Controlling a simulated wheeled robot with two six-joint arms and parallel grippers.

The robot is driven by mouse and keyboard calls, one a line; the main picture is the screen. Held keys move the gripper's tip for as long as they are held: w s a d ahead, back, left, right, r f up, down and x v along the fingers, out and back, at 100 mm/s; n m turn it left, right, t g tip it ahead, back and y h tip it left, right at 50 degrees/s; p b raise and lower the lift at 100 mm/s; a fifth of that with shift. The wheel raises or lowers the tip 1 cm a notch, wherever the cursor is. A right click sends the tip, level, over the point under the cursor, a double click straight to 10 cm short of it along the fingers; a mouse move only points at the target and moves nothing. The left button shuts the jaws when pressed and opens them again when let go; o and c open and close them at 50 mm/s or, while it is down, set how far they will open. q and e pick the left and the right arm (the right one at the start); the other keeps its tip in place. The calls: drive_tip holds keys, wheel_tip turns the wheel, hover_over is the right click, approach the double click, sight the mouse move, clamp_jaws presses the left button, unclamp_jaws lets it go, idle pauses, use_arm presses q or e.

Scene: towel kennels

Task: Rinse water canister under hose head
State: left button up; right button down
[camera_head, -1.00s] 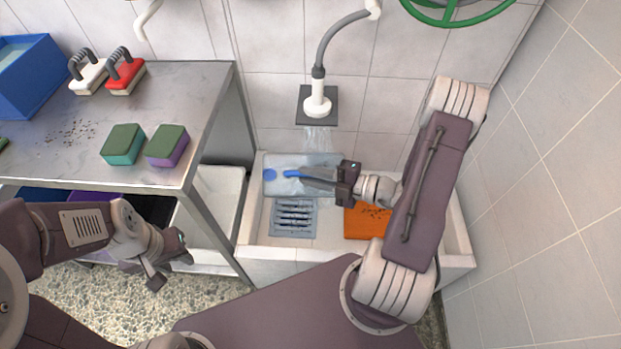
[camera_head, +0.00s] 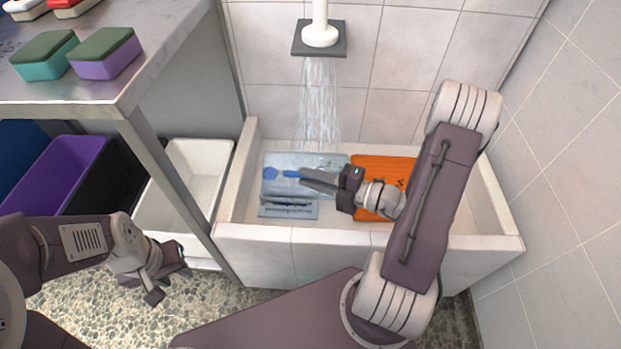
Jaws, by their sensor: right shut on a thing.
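The water canister (camera_head: 273,188) is pale and see-through, with a blue cap and a blue handle. It lies in the white basin (camera_head: 268,239), over part of the grey drain grate (camera_head: 289,211). My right gripper (camera_head: 299,176) is shut on the canister at its blue handle. The white hose head (camera_head: 319,37) is on the tiled wall above, and water streams down from it towards the canister's far side. My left gripper (camera_head: 170,284) is open and empty, low on the left outside the basin.
An orange mat or board (camera_head: 381,166) lies in the basin, partly behind my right arm. A metal table (camera_head: 150,60) at the left carries a teal sponge (camera_head: 42,62) and a purple sponge (camera_head: 106,58). White (camera_head: 190,180) and purple (camera_head: 66,170) bins stand below it.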

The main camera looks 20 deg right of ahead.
drive_tip(key=shift+w+r, duration=0.1)
drive_tip(key=w+d+b, duration=0.1)
drive_tip(key=w, duration=0.2)
drive_tip(key=w+d+b, duration=0.2)
drive_tip(key=w, duration=0.2)
drive_tip(key=w+d+b, duration=0.1)
drive_tip(key=w+d, duration=0.1)
drive_tip(key=w, duration=0.1)
drive_tip(key=shift+w, duration=0.2)
drive_tip(key=w, duration=0.1)
drive_tip(key=w+d+p, duration=0.1)
drive_tip(key=w+p, duration=0.1)
drive_tip(key=shift+w+d+r, duration=0.15)
drive_tip(key=shift+w+d, duration=0.05)
drive_tip(key=shift+d, duration=0.2)
drive_tip(key=shift+w+d+p, duration=0.3)
drive_tip(key=shift+w, duration=0.4)
drive_tip(key=shift+w+a+p, duration=0.3)
drive_tip(key=shift+a+p, duration=0.05)
drive_tip(key=shift+a, duration=0.25)
drive_tip(key=shift+w+a+p, duration=0.25)
drive_tip(key=shift+a+p, duration=0.15)
drive_tip(key=shift+a, duration=0.25)
drive_tip(key=shift+w+a+p, duration=0.3)
drive_tip(key=shift+a+p, duration=0.05)
drive_tip(key=shift+a, duration=0.25)
